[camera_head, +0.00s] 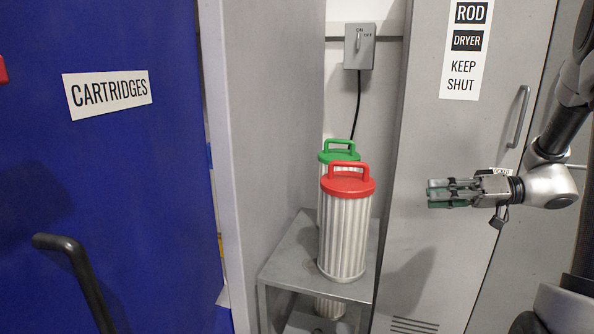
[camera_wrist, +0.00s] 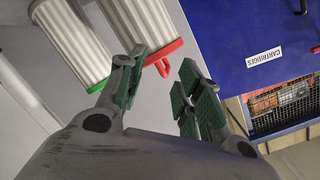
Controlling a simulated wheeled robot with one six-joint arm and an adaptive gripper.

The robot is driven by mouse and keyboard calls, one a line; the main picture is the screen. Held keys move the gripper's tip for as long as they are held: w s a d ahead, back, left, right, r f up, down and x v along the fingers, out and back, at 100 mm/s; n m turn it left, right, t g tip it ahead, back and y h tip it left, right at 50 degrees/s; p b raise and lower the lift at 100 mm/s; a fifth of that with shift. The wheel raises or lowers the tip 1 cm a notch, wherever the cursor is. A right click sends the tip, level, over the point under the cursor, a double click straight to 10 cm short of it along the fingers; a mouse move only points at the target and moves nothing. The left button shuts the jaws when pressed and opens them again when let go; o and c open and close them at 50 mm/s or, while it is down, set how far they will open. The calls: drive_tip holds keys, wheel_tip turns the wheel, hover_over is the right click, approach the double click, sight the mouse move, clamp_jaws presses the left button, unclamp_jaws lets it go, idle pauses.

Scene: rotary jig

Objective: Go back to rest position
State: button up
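My gripper (camera_head: 430,194) is open and empty, level with the upper part of the cartridges and to their right, in front of the grey dryer door. The wrist view shows its green-padded fingers (camera_wrist: 163,60) spread apart. A white pleated cartridge with a red cap and handle (camera_head: 345,225) stands upright on a small metal stand (camera_head: 290,265). Its red handle shows beyond the fingers in the wrist view (camera_wrist: 170,56). A similar cartridge with a green cap (camera_head: 339,156) stands behind it, mostly hidden. My gripper looks clear of both.
A blue door labelled CARTRIDGES (camera_head: 120,180) with a black handle (camera_head: 75,265) fills the left. The grey ROD DRYER door (camera_head: 425,140) has a metal handle (camera_head: 519,115). A switch box (camera_head: 359,46) with a cable hangs behind. Another cartridge (camera_head: 330,308) sits below the stand top.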

drive_tip(key=s+d+f+m+g+h, duration=0.25)
drive_tip(key=s+m+h, duration=0.25)
drive_tip(key=s, duration=0.3)
drive_tip(key=s+d+f+m+g+h, duration=0.1)
drive_tip(key=s+f+m+g+h, duration=0.25)
drive_tip(key=s, duration=0.55)
drive_tip(key=s+r+n+t+h, duration=0.3)
drive_tip(key=r+h, duration=0.4)
drive_tip(key=r, duration=0.3)
drive_tip(key=s+t, duration=0.1)
drive_tip(key=t, duration=0.1)
drive_tip(key=shift+s+a+t, duration=0.2)
drive_tip(key=shift+a+t, duration=0.15)
drive_tip(key=shift+t, duration=0.05)
drive_tip(key=shift+r, duration=0.1)
